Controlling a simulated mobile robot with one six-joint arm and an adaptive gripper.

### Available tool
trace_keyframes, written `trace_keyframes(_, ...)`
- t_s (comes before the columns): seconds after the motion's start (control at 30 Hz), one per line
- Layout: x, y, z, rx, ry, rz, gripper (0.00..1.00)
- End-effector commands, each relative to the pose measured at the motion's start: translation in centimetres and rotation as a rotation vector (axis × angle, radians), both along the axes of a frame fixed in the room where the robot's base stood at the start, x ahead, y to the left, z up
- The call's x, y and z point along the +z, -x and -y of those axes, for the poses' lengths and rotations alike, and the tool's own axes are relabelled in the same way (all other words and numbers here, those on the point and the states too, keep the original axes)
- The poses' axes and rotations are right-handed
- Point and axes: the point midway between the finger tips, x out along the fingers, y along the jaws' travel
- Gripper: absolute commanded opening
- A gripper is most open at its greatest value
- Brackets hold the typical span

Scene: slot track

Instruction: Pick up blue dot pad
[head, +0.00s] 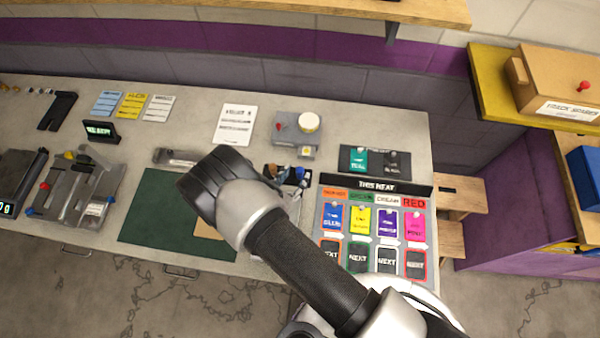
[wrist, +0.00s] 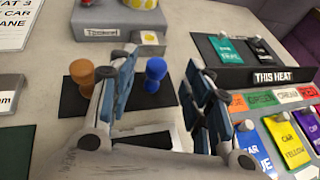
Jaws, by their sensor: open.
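A blue knob-shaped piece (wrist: 155,76), likely the blue dot pad, stands upright on a dark mat (wrist: 72,100) in the wrist view. An orange-brown piece (wrist: 82,74) of the same shape stands to its left. My gripper (wrist: 160,64) is open. In the picture the blue piece shows between its two fingers, nearer the left one, with the orange-brown piece outside them. I cannot tell how far the fingertips are above the mat. In the head view my gripper (head: 288,178) is partly hidden behind my wrist, and the blue piece cannot be made out.
The THIS HEAT board (head: 376,186) with coloured cards lies to the right. A green mat (head: 160,215) lies to the left. A white paper (head: 236,125) lies further back.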

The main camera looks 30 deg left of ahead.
Motion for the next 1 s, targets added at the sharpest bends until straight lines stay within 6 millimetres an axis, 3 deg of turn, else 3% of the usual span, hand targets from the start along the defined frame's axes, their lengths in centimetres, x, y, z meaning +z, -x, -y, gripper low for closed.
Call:
trace_keyframes(0.4,-2.0,-4.4,-0.2,-0.002,0.0,-0.001,0.46)
trace_keyframes(0.7,-2.2,-4.9,-0.2,0.0,0.0,-0.001,0.46)
trace_keyframes(1.0,-2.2,-4.9,-0.2,0.0,0.0,0.0,0.26)
